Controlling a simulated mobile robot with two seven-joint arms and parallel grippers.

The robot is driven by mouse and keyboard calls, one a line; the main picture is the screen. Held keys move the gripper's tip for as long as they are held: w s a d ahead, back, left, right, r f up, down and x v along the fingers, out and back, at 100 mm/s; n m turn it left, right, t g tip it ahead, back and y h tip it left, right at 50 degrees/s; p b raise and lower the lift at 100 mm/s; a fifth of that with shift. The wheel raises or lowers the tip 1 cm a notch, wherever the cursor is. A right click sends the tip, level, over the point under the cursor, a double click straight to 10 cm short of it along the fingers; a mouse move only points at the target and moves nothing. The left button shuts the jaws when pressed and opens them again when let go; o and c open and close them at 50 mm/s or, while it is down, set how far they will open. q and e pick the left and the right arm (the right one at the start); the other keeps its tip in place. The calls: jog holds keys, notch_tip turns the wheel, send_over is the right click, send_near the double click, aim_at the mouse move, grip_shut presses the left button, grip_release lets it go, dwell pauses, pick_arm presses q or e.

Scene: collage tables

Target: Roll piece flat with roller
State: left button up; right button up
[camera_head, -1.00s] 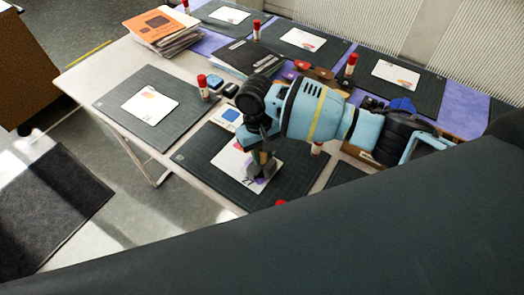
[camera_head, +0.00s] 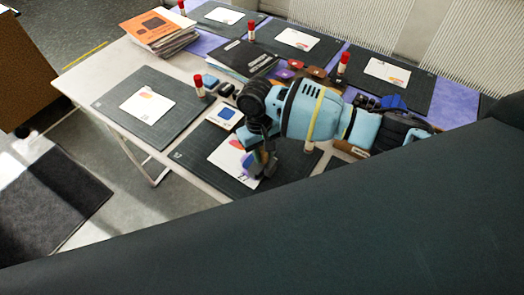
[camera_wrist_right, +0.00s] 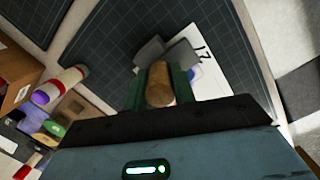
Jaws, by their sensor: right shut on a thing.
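My right gripper (camera_head: 266,160) is low over a white card (camera_head: 222,158) on a dark cutting mat (camera_head: 195,150) at the near table edge. In the right wrist view its green fingers (camera_wrist_right: 160,85) are shut on the brown handle of a roller (camera_wrist_right: 158,90). The roller's grey parts (camera_wrist_right: 180,56) extend beyond the fingers, over or at the card; contact cannot be told. The card (camera_wrist_right: 208,72) carries dark printed marks. A purple piece (camera_head: 248,163) shows on the card beside the gripper, partly hidden. My left gripper is out of view.
A book stack (camera_head: 158,32) is at the back left. Other mats with cards (camera_head: 147,105) fill the table.

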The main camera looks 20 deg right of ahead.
jog(key=shift+s+d, duration=0.1)
jog(key=shift+s, duration=0.05)
jog(key=shift+f, duration=0.1)
jog(key=shift+w+a, duration=0.5)
jog(key=shift+w, duration=0.15)
jog(key=shift+w+a, duration=0.35)
jog(key=shift+w, duration=0.05)
jog(key=shift+w+a+b, duration=0.2)
jog(key=shift+w+b, duration=0.05)
jog(key=shift+b, duration=0.05)
